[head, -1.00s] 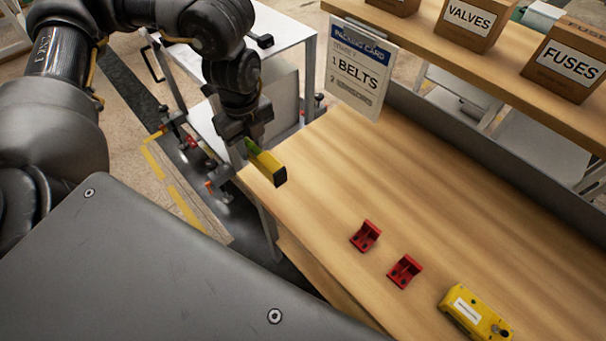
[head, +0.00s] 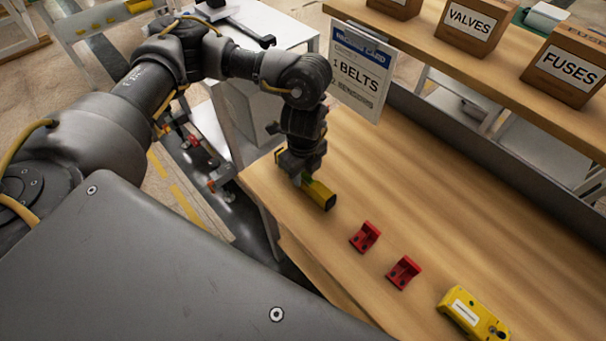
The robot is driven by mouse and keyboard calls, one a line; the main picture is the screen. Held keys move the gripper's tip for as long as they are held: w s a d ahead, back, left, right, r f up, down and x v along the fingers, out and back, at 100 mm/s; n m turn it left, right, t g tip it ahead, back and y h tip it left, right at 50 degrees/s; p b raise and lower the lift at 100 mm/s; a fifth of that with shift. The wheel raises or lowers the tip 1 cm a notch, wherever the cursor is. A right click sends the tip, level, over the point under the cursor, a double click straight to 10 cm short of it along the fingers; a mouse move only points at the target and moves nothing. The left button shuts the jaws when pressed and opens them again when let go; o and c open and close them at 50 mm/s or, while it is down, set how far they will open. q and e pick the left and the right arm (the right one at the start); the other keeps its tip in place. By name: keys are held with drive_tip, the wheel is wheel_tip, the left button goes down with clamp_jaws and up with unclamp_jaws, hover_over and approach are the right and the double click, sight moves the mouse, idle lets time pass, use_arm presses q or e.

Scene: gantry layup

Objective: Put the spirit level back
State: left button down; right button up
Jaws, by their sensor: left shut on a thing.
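The spirit level (head: 321,195) is a yellow-green bar with a dark end cap. My left gripper (head: 303,178) is shut on it over the left part of the wooden bench (head: 430,190). The level's free end points toward the lower right, toward two red brackets. I cannot tell whether the level touches the bench top. The nearer red bracket (head: 404,272) and the farther red bracket (head: 365,236) stand apart in a line on the bench, both empty. My right gripper is not in view.
A yellow device (head: 474,313) with a white label lies on the bench beyond the brackets. A packing card (head: 359,72) hangs from the shelf, close to my left arm. Boxes marked VALVES (head: 470,27) and FUSES (head: 566,65) stand on the shelf. The bench's middle is clear.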

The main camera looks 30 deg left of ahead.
use_arm(q)
drive_tip(key=shift+a+f, duration=0.1)
drive_tip(key=shift+f, duration=0.45)
drive_tip(key=shift+f, duration=0.15)
drive_tip(key=c, duration=1.1)
unclamp_jaws()
